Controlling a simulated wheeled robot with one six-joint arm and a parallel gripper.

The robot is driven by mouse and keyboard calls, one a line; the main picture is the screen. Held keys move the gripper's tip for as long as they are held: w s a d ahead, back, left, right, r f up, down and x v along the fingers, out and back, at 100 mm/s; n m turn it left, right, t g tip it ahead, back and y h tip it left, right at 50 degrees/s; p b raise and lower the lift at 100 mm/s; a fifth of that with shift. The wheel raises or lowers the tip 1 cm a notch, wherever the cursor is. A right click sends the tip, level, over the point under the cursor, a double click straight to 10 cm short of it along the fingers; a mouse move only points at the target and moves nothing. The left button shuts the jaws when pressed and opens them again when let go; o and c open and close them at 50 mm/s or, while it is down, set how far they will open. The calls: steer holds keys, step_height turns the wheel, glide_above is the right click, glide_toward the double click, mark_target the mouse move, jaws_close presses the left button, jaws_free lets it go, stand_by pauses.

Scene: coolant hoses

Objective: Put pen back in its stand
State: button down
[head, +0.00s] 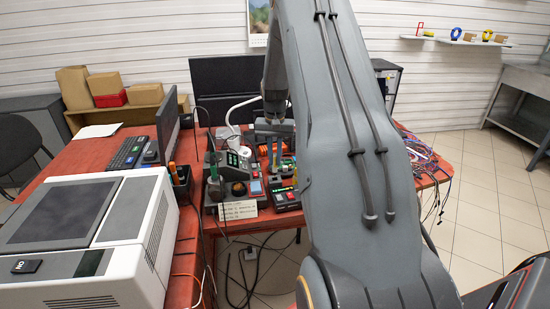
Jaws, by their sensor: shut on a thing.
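My gripper (274,148) points down over the cluttered middle of the red table, partly behind my own arm. It is shut on a slim upright thing, which I take to be the pen (270,154); it is very small in this view, and its tip is not clear. A small dark stand (182,186) stands at the left by the white machine, with an orange-topped pen-like thing in it. I cannot tell whether the held pen touches anything below.
A grey device (236,185) with a dial and a paper label (238,210) stand left of my gripper. Small devices with lights (285,197) sit below it. A large white machine (90,240) fills the left front. Tangled cables (420,155) lie at the right end.

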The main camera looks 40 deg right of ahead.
mark_target(275, 172)
steer(key=shift+f, duration=0.2)
stand_by(0.4)
steer(key=shift+f+b, duration=0.55)
steer(key=shift+f, duration=0.85)
steer(key=shift+f+b, duration=0.5)
steer(key=shift+f, duration=0.6)
steer(key=shift+f, duration=0.1)
steer(key=c, duration=1.7)
jaws_free()
steer(key=shift+o, duration=0.6)
steer(key=o, duration=0.5)
